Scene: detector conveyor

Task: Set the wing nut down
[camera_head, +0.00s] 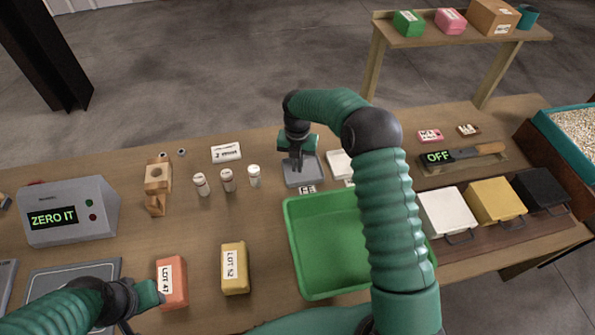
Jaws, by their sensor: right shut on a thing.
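My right gripper (296,163) points down over a small grey tray (304,182) near the middle of the table. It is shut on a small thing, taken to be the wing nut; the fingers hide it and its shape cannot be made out. The fingertips are over the tray's far part; I cannot tell whether they touch it. My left gripper (148,302) is low at the left, beside an orange block marked LOT 47 (173,290). Whether its jaws are open is not clear.
A green bin (297,253) stands in front of the tray, partly behind my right arm. White bottles (228,181), a wooden fixture (156,188) and a yellow block (234,268) are to the left. A grey ZERO IT box (90,205) stands far left. White, yellow and black boxes line the right.

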